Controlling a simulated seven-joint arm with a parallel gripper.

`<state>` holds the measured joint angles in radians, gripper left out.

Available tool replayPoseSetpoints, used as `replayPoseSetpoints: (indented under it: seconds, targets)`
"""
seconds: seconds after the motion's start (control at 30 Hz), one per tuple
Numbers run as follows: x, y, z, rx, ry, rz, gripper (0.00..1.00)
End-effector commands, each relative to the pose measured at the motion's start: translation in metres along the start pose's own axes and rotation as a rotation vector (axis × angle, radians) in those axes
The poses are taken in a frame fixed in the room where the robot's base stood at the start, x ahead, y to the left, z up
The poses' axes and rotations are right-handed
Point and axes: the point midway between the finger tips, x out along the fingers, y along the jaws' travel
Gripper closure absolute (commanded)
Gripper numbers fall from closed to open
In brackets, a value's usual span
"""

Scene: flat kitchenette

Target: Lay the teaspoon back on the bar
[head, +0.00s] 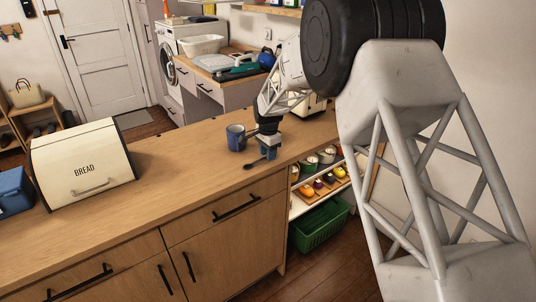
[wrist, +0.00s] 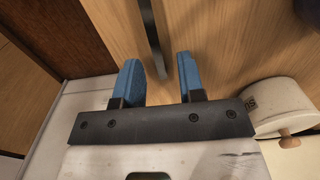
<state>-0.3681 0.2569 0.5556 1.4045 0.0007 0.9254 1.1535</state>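The dark teaspoon (head: 255,162) appears to lie on the wooden bar top (head: 175,165) near its front right part, its bowl toward the left. My gripper (head: 268,153) points down at the handle end. In the wrist view the blue fingers of my gripper (wrist: 158,80) are apart. The dark handle of the teaspoon (wrist: 154,45) runs between them, with a gap on each side. Its bowl is outside the wrist view. Whether the handle touches the wood along its whole length cannot be told.
A blue mug (head: 236,138) stands just left of my gripper. A bread box (head: 83,165) and a blue container (head: 11,190) stand further left. A white canister (wrist: 280,106) shows at the right in the wrist view. Shelves with a green crate (head: 319,224) are beyond the bar's right end.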

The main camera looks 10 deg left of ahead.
Motion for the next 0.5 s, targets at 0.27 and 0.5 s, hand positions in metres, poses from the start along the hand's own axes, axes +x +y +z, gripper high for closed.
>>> replayPoseSetpoints:
  seconds: [0.27,0.5]
  targets:
    - [-0.032,0.000,0.000,0.000,0.001,-0.002,0.64]
    - [-0.071,0.000,0.000,0.000,0.001,-0.003,0.64]
